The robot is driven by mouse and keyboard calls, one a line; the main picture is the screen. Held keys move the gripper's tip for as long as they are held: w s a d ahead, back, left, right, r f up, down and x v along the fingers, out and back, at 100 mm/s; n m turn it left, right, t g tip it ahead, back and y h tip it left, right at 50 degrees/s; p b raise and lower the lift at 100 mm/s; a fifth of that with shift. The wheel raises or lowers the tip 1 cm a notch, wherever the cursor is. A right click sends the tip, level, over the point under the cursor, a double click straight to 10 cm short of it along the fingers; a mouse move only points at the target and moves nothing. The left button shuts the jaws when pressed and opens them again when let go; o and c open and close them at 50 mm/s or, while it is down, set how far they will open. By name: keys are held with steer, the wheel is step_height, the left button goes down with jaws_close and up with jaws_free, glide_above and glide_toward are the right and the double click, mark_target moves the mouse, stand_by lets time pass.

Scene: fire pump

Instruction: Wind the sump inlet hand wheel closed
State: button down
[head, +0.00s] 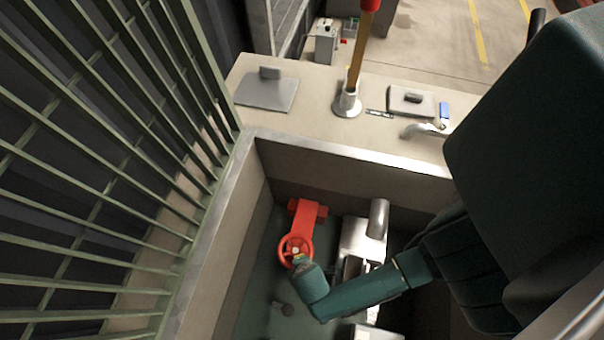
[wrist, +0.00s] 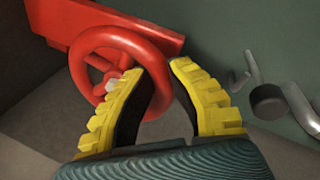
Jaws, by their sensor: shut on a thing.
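The red hand wheel (head: 282,248) sits on a red valve body (head: 307,212) low inside the sump pit. In the wrist view the wheel (wrist: 78,68) fills the upper left, with its spokes and a pale hub nut showing. My gripper (wrist: 160,70) has yellow ridged fingers with dark pads. They are closed on the right side of the wheel rim, one finger on each side. In the head view my gripper (head: 298,258) is at the wheel's lower right edge, partly hidden by my wrist.
A grey metal pump-like unit (head: 365,240) stands just right of the valve. A dark round knob (head: 286,309) is on the pit floor below. Green bars (head: 100,150) line the left. The ledge (head: 320,105) above carries a red-topped pole (head: 358,50).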

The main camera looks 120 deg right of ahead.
steer(key=shift+w+r+m+p, duration=0.2)
steer(key=shift+m+p, duration=0.4)
steer(key=shift+p, duration=0.3)
steer(key=shift+w+d+m+g+p, duration=0.1)
steer(key=shift+w+m+g+p, duration=0.1)
steer(key=shift+m+g+p, duration=0.25)
steer(key=shift+w+f+m, duration=0.1)
steer(key=shift+f+m, duration=0.15)
steer(key=shift+m, duration=0.2)
steer(key=c, duration=1.2)
jaws_free()
steer(key=shift+d, duration=0.1)
steer(key=v, duration=1.2)
steer(key=shift+d, duration=0.15)
